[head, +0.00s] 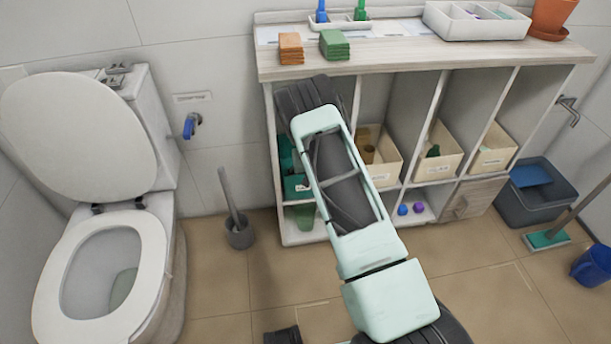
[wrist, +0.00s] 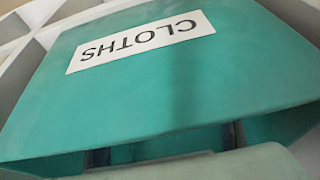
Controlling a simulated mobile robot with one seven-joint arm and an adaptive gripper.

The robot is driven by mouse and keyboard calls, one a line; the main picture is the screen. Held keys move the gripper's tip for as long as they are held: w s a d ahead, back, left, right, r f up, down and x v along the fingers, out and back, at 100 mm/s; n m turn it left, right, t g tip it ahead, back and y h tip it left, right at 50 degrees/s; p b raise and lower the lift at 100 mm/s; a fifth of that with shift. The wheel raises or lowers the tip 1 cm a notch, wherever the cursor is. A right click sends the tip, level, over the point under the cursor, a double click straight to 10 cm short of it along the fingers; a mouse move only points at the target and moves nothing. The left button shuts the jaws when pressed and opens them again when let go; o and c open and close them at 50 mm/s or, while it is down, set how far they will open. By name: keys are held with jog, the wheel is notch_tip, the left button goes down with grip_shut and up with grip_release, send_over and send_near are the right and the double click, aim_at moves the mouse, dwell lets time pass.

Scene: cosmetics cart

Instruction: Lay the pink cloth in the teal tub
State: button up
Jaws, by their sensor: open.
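The teal tub (head: 291,186) sits in the left bay of the shelf unit, partly hidden behind my arm. In the wrist view the tub (wrist: 170,90) fills most of the picture, very close, with a white label reading CLOTHS upside down. My gripper (wrist: 165,148) shows only as two dark, spread fingers at the bottom edge of the wrist view, by the tub's edge. Whether they touch the tub I cannot tell. No cloth shows between them. In the head view the gripper is hidden behind my arm. I see no pink cloth in either view.
Folded orange cloths (head: 291,48) and green cloths (head: 335,44) lie on the shelf top (head: 400,58). A white divided tray (head: 478,22) stands at right. Cream bins (head: 435,163) fill other bays. A toilet (head: 105,250) and brush holder (head: 239,235) stand left.

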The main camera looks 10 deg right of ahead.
jog(key=shift+r+p, duration=0.35)
jog(key=shift+r, duration=0.2)
jog(key=p+v, duration=0.2)
jog(key=v, duration=0.9)
jog(key=shift+p, duration=0.35)
jog(key=shift+s+r, duration=0.1)
